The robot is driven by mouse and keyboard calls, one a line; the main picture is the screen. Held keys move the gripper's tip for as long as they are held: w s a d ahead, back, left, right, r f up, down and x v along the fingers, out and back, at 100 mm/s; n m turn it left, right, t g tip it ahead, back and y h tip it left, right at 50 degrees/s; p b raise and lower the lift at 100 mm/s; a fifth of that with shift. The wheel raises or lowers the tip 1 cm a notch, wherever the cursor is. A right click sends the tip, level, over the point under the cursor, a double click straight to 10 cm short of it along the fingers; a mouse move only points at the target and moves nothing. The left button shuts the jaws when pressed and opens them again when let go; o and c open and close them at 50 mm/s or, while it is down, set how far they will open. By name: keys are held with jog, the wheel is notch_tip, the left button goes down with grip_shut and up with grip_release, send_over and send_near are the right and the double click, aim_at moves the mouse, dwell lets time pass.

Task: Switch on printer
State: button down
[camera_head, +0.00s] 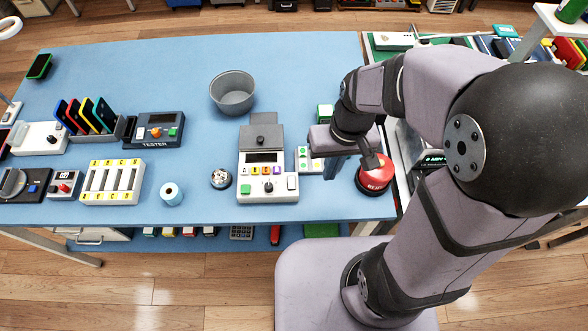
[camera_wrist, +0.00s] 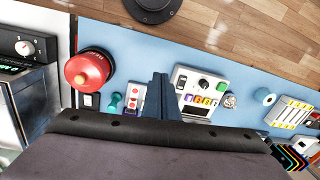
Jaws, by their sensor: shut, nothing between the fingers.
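A white machine, which looks like the printer (camera_head: 268,178), stands near the table's front edge in the head view. It has a dark display, a row of coloured buttons, a green button, a black knob and a pale switch at its front right. It also shows right of my fingers in the wrist view (camera_wrist: 207,88). My gripper (camera_head: 334,170) is to the right of the machine, apart from it in the head view, fingers pointing down. In the wrist view my gripper (camera_wrist: 160,82) is shut and empty. I cannot tell whether the machine is on.
A red dome button (camera_head: 375,178) is close on the right. A metal ball-like item (camera_head: 221,178) and a paper roll (camera_head: 171,194) are left. A grey bowl (camera_head: 233,92) stands behind.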

jog(key=w+a+r+n+y, duration=0.2)
jog(key=w+a+r+n, duration=0.1)
jog(key=n, duration=1.3)
jog(key=shift+w+a+r+t, duration=0.2)
jog(key=shift+w+a+t, duration=0.25)
jog(key=shift+a, duration=0.6)
send_over(290, 178)
jog(key=d, duration=0.1)
jog(key=f, duration=1.1)
jog(key=shift+s+d+f+p, duration=0.1)
jog(key=shift+s+f+p, duration=0.15)
jog(key=shift+f+p, duration=0.15)
jog(key=shift+w+f, duration=0.15)
jog(key=shift+f, duration=0.75)
jog(key=shift+w, duration=0.1)
